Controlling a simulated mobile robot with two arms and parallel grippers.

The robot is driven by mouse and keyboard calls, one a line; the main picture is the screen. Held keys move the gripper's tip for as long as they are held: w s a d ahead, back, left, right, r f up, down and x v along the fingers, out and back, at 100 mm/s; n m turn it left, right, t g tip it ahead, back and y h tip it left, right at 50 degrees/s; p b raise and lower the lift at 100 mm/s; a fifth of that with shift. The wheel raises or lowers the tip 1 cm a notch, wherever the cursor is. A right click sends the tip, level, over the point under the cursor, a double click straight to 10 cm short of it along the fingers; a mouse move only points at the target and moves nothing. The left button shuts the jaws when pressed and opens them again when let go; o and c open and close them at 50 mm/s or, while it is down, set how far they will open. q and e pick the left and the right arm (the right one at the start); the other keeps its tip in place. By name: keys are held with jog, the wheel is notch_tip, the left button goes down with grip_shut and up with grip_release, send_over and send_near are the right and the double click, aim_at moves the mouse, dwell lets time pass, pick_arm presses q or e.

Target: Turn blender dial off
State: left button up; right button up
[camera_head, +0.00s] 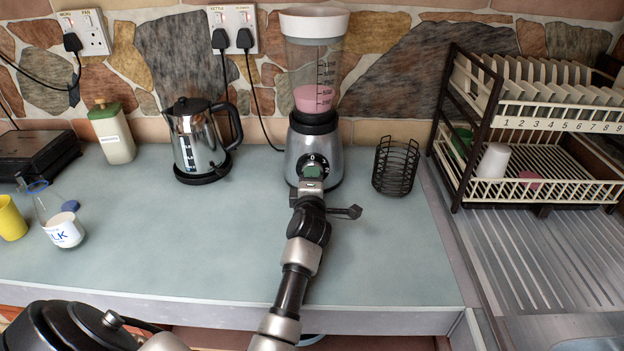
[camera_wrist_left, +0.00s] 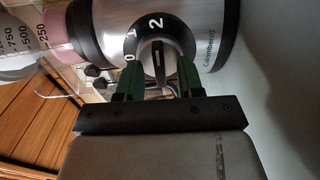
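The blender (camera_head: 313,150) stands at the back of the counter, with a silver base and a jar (camera_head: 316,85) holding pink liquid. Its black dial (camera_head: 325,163) is on the front of the base, partly hidden behind my left gripper (camera_head: 311,175). The fingers are apart, with narrow gaps seeming to show beside the bar. My right gripper is not in view.
A wire basket (camera_head: 396,166) stands close right of the blender, and a dish rack (camera_head: 530,110) farther right. A kettle (camera_head: 197,140) and a green-lidded bottle (camera_head: 112,131) stand left. The front middle counter is clear.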

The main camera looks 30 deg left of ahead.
pick_arm(q)
jog(key=shift+w+a, duration=0.15)
jog(key=shift+w, duration=0.15)
jog(key=shift+c, duration=0.9)
grip_shut()
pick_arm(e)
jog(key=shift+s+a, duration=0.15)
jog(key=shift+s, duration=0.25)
